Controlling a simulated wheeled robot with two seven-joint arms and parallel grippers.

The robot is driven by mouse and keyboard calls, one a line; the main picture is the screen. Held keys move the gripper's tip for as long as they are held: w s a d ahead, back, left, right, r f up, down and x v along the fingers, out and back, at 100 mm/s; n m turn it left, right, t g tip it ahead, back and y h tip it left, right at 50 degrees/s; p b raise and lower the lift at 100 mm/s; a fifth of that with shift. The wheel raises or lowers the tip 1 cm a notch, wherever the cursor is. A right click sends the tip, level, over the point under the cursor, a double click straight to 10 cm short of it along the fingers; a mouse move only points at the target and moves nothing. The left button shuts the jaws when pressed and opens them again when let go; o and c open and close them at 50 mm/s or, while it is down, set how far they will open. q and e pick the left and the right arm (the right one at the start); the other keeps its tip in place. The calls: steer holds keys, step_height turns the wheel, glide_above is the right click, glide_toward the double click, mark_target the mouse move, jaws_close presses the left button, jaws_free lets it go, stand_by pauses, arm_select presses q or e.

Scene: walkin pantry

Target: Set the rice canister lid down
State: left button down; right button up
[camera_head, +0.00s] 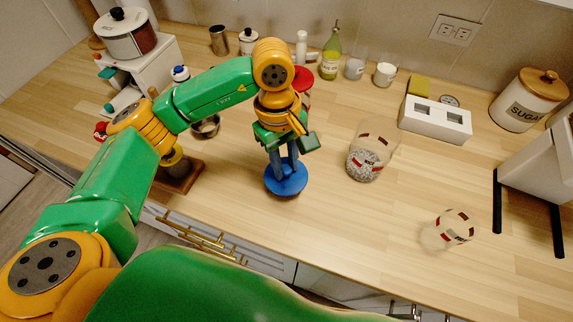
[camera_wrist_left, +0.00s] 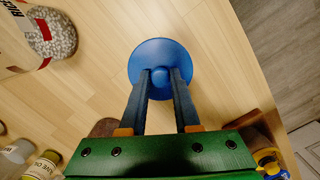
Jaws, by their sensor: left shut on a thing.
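The rice canister lid (camera_head: 287,186) is a round blue disc with a small knob. It also shows in the wrist view (camera_wrist_left: 160,48). My left gripper (camera_head: 285,166) points down, its two blue fingers shut on the lid's knob, as the wrist view (camera_wrist_left: 159,76) shows. The lid looks level and is at or just above the wooden counter; I cannot tell if it touches. The rice canister (camera_head: 368,158) is clear with red marks, open on top and part filled with grains. It stands to the right of the lid; in the wrist view it is at upper left (camera_wrist_left: 52,38).
A clear container with red marks (camera_head: 455,228) stands at right. A white two-slot box (camera_head: 435,119) and sugar canister (camera_head: 527,103) are behind. An oil bottle (camera_head: 331,58) and mugs line the wall. A dark wooden block (camera_head: 180,176) is left. Counter between lid and rice canister is clear.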

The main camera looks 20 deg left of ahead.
mark_target(285, 167)
arm_select(q)
step_height(285, 167, down, 2)
steer(key=shift+s+f+p, duration=0.1)
steer(key=shift+f+p, duration=0.15)
steer(key=shift+p, duration=0.65)
steer(key=shift+f, duration=0.35)
steer(key=shift+f+b, duration=0.2)
steer(key=shift+b, duration=0.2)
steer(key=c, duration=0.6)
jaws_free()
steer(key=shift+r, duration=0.1)
steer(key=shift+c, duration=0.2)
